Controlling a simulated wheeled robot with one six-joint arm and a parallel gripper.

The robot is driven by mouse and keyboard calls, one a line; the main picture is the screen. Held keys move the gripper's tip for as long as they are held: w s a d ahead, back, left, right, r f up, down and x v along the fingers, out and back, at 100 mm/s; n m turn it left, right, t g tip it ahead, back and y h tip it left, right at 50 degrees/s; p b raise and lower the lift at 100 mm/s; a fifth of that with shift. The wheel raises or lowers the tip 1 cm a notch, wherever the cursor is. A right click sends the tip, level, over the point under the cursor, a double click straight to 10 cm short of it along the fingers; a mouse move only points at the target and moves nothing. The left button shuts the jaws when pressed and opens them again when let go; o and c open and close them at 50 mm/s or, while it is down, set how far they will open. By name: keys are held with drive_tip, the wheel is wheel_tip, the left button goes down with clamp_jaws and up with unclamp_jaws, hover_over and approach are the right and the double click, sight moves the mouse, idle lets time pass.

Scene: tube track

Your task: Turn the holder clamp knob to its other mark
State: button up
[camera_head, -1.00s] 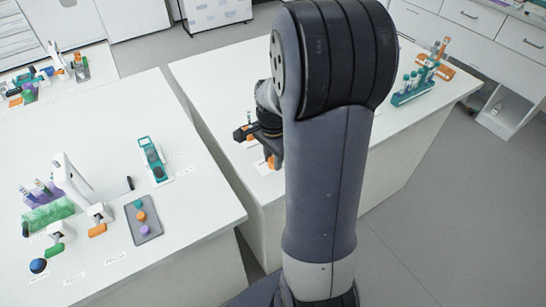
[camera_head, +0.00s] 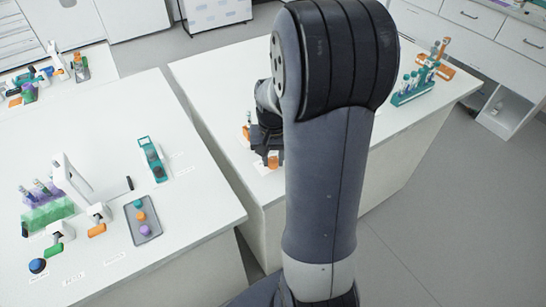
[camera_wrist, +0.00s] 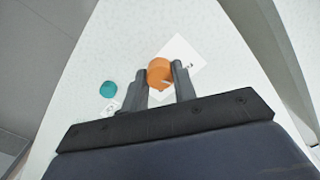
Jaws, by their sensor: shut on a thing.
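A round orange knob (camera_wrist: 160,71) sits on a white plate (camera_wrist: 184,53) with a small dark mark on it. My gripper (camera_wrist: 158,76) has one finger on each side of the knob and is shut on it. A pale mark shows on the knob's near edge. In the head view my gripper (camera_head: 266,150) points down at the near left corner of the middle table, with the orange knob (camera_head: 273,161) low between its fingers. My arm hides much of this table. The marks for the knob's positions are too small to read.
A teal cap (camera_wrist: 108,89) lies left of the knob, beside a small label. A teal tube rack (camera_head: 412,88) stands at the table's far right. The left table (camera_head: 190,215) bears a grey tray (camera_head: 144,232) and a teal holder (camera_head: 152,158), across a gap.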

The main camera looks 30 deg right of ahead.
sight(273, 160)
drive_tip(key=shift+n, duration=1.5)
drive_tip(key=o, duration=1)
wheel_tip(273, 160, up, 11)
drive_tip(key=shift+f, duration=0.1)
wheel_tip(273, 160, down, 11)
